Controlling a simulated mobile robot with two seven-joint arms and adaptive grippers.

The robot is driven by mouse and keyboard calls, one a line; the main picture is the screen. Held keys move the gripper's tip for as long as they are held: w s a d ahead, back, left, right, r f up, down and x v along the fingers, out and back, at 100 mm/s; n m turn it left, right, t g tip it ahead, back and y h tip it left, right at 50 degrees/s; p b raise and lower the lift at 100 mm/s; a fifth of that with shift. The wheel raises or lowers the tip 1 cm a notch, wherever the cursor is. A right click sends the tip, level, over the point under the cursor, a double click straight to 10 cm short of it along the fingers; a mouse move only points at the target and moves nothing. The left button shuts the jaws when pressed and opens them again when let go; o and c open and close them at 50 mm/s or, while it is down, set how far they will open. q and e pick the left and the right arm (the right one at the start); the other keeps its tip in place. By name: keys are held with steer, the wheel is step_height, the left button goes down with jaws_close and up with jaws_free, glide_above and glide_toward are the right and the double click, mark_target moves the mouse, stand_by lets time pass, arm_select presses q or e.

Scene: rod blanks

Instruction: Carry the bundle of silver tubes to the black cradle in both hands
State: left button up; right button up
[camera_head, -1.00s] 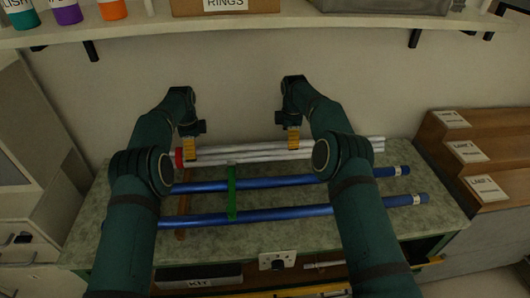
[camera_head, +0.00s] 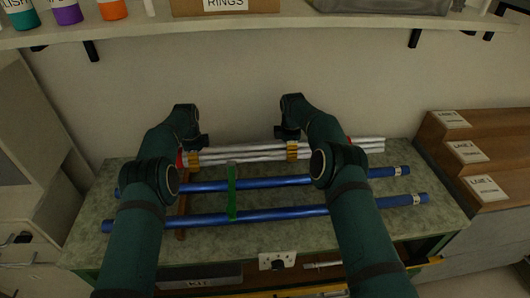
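The bundle of silver tubes (camera_head: 245,153) lies left to right across the back of the green-grey bench top. Red shows at its left end, and a bit of red shows beside my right forearm. My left gripper (camera_head: 193,159) is down at the bundle near its left end, its orange fingertips at the tubes. My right gripper (camera_head: 292,151) is down at the bundle right of its middle, orange fingertips also at the tubes. Whether the fingers press on the tubes is too small to tell. My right arm hides part of the bundle. I cannot make out a black cradle.
Two blue tubes (camera_head: 270,183) lie in front of the bundle, crossed by a green strip (camera_head: 232,195), with a brown strip (camera_head: 183,205) to the left. A shelf (camera_head: 300,22) with bottles and boxes hangs above. Wooden labelled steps (camera_head: 440,135) stand at the right.

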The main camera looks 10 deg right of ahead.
arm_select(q)
steer(key=shift+c, duration=0.4)
arm_select(e)
steer(key=shift+r, duration=0.1)
steer(key=shift+c, duration=0.2)
steer(key=shift+r, duration=0.1)
